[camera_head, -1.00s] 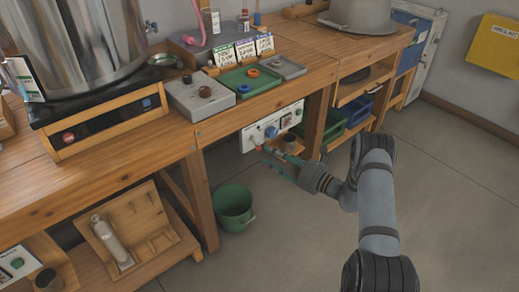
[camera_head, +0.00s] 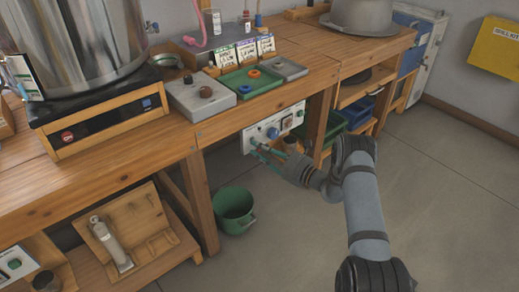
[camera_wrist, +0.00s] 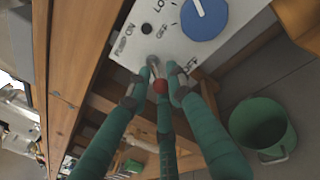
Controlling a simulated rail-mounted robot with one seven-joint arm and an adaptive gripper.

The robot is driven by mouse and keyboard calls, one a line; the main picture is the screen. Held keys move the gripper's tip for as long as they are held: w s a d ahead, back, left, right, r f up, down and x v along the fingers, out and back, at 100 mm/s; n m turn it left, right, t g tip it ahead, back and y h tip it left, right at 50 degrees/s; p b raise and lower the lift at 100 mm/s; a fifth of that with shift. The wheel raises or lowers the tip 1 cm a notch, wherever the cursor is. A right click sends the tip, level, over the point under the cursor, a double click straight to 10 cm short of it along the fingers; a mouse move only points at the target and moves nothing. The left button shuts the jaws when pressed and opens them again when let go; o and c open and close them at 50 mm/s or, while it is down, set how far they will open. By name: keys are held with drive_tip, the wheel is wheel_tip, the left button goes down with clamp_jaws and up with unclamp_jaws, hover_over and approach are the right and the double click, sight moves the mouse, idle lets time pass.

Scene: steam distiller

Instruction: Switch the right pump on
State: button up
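A white control panel (camera_head: 285,122) is mounted under the bench's front edge. In the wrist view the panel (camera_wrist: 180,45) shows a "PUMP ON" label, an "OFF" label, a small black button (camera_wrist: 146,28) and a large blue knob (camera_wrist: 204,17). A metal toggle lever with a red ball tip (camera_wrist: 161,86) sticks out from its lower edge. My gripper (camera_wrist: 162,75) is at the panel, its green fingers apart on either side of the lever. Contact with it cannot be told. In the head view my gripper (camera_head: 256,150) is at the panel's left end, hiding the lever.
A green bucket (camera_head: 235,208) stands on the floor left of my gripper, and it shows in the wrist view (camera_wrist: 262,124). Wooden bench legs flank the panel. A grey box (camera_head: 201,96) and green tray (camera_head: 251,80) sit above. The floor at right is clear.

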clamp_jaws()
drive_tip(key=shift+r, duration=0.15)
drive_tip(key=r+h+p, duration=0.1)
drive_tip(key=p, duration=0.2)
drive_tip(key=shift+d+g, duration=0.15)
drive_tip(key=shift+g, duration=0.25)
drive_tip(key=g+h+p, duration=0.1)
drive_tip(key=p, duration=0.2)
drive_tip(key=r+h+p, duration=0.1)
drive_tip(key=p, duration=0.3)
drive_tip(key=shift+s+r+m+g+h+p, duration=0.1)
drive_tip(key=shift+r+m+g+h+p, duration=0.2)
drive_tip(key=shift+m+g, duration=0.1)
drive_tip(key=g+h+p, duration=0.1)
drive_tip(key=p, duration=0.1)
drive_tip(key=h+p, duration=0.1)
drive_tip(key=p, duration=0.1)
drive_tip(key=shift+r+g+p, duration=0.35)
drive_tip(key=shift+r+g, duration=0.05)
drive_tip(key=shift+g+h+p, duration=0.5)
drive_tip(key=shift+p, duration=0.55)
drive_tip(key=shift+w+r+m+g+h+p, duration=0.15)
drive_tip(key=shift+m+g+h+p, duration=0.05)
drive_tip(key=shift+g+h+p, duration=0.35)
drive_tip(key=shift+w+r+m+g+h+p, duration=0.1)
drive_tip(key=shift+w+m+g+h+p, duration=0.1)
drive_tip(key=shift+g+h+p, duration=0.35)
